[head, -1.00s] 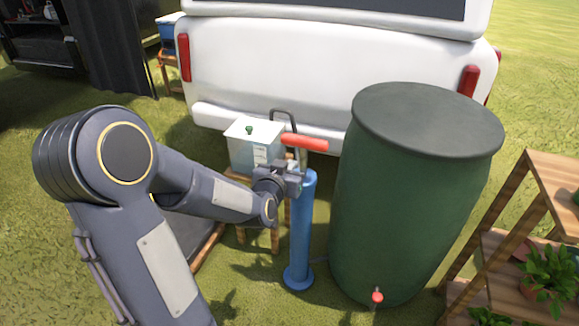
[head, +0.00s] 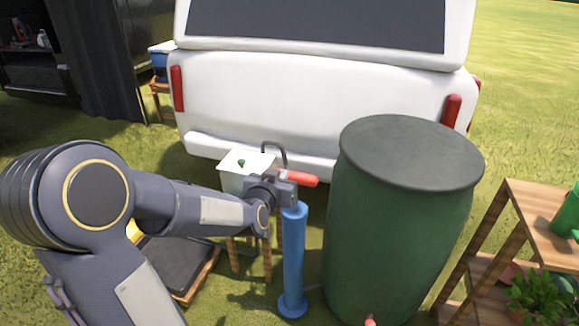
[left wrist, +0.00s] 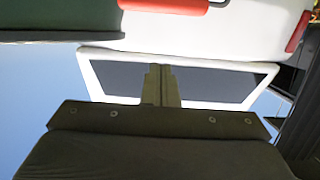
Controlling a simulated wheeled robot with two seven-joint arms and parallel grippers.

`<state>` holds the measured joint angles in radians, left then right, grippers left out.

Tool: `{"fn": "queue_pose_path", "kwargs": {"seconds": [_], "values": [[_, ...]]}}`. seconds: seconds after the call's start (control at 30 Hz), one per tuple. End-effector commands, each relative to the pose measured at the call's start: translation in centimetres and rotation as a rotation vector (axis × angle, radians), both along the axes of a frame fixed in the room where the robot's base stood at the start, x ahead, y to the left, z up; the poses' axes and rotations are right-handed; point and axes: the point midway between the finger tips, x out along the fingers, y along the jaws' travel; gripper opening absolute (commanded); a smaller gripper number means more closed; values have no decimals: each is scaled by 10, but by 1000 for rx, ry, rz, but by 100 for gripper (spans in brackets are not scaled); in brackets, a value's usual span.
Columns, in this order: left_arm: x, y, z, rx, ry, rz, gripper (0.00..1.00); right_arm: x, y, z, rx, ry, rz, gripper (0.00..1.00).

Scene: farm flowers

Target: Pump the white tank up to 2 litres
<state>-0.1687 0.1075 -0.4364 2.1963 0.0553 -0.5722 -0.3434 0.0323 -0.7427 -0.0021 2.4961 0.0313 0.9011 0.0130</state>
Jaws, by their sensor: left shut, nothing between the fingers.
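The pump is an upright blue cylinder (head: 292,265) with a red handle (head: 303,178) above its top. The white tank (head: 236,184), with a green cap, stands on a wooden stand to the left of the pump, partly hidden by my arm. Its level is not readable. My left gripper (head: 290,190) is shut and empty, close beside the handle and just above the cylinder top; I cannot tell whether it touches. In the left wrist view, the shut fingers (left wrist: 160,86) are apart from the red handle (left wrist: 165,5) at the top edge. My right gripper is out of view.
A large dark green barrel (head: 400,230) stands close to the right of the pump. A white vehicle (head: 320,100) is behind. A wooden shelf (head: 530,216) with plants is at the right. Open grass lies in front of the pump.

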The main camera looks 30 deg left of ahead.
Motion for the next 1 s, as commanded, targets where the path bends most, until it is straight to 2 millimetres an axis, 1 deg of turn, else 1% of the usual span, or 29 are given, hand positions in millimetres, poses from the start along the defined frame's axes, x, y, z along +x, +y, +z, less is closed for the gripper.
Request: {"fn": "queue_pose_path", "kwargs": {"seconds": [0.03, 0.1, 0.43, 0.57, 0.67, 1.0], "values": [[1, -1, 9, -1, -1, -2, 0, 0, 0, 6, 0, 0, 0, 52], [1, 0, 11, -3, 0, -1, 0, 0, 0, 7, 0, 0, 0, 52], [1, 0, 10, -4, 1, 0, 0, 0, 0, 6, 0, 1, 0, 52], [8, 2, 7, -3, 0, 1, 0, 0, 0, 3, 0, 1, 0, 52], [20, 5, 3, -1, 1, 0, 0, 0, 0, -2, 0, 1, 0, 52], [88, 22, -15, 0, 2, 1, 0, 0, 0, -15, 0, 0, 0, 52]]}}
